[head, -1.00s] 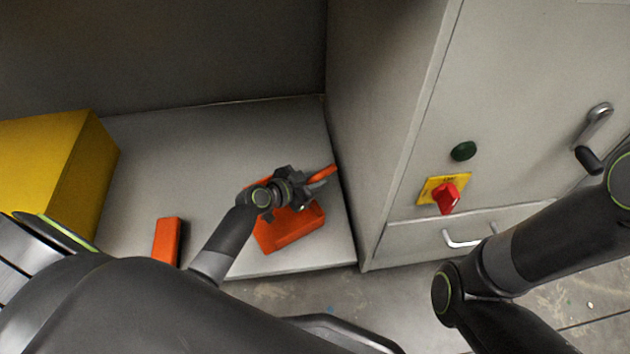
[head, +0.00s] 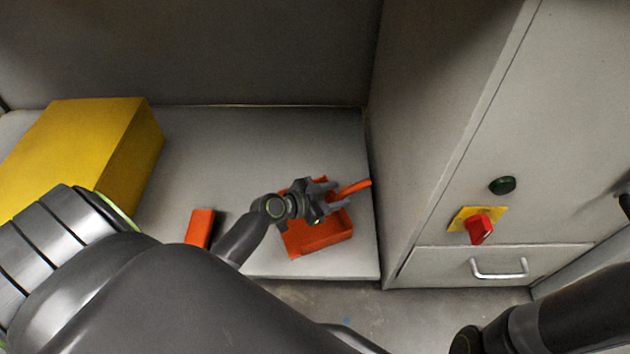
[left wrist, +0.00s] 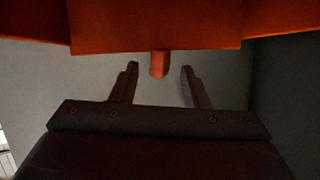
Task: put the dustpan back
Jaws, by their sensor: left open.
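The orange dustpan (head: 322,236) lies on the pale grey booth floor near its right front corner. Its handle (head: 354,187) points right, towards the cabinet side. My left gripper (head: 334,195) is open above the dustpan, near the handle, and hides part of it. In the left wrist view the dustpan body (left wrist: 160,28) fills the top, and a short orange handle end (left wrist: 158,64) shows between the lines of the two open fingers (left wrist: 158,82). I cannot tell whether the fingers touch it. My right gripper is out of view.
A yellow box (head: 85,150) stands at the left. A small orange block (head: 200,228) lies left of the dustpan. The grey cabinet (head: 450,130) rises close on the right, with a red switch (head: 480,229) and a drawer handle (head: 499,270).

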